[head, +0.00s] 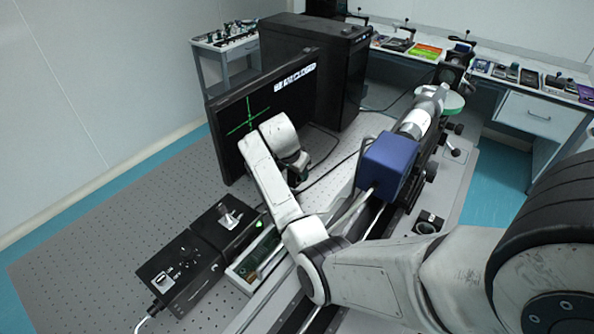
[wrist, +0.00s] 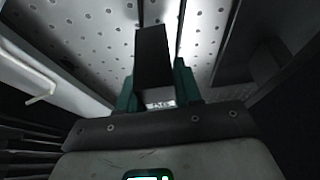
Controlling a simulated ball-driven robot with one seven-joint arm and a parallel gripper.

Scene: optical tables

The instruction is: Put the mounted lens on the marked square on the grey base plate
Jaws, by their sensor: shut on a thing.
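My gripper (wrist: 155,82) shows teal fingers shut on a dark upright block (wrist: 152,55) in the wrist view. Its lens, if it has one, is hidden, so I cannot tell from its look whether it is the mounted lens. In the head view my gripper (head: 301,176) hangs in front of the monitor, and the held thing is mostly hidden by my arm. A small black mount with a round opening (head: 428,222) stands on the light grey surface at the right. I cannot make out a marked square or surely tell the grey base plate.
A monitor (head: 235,125) with a green cross and a black computer case (head: 312,65) stand behind. A blue box (head: 388,165) and a white cylinder (head: 415,120) line the rail at right. Black control boxes (head: 183,268) sit front left. The perforated table (head: 95,255) is clear at left.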

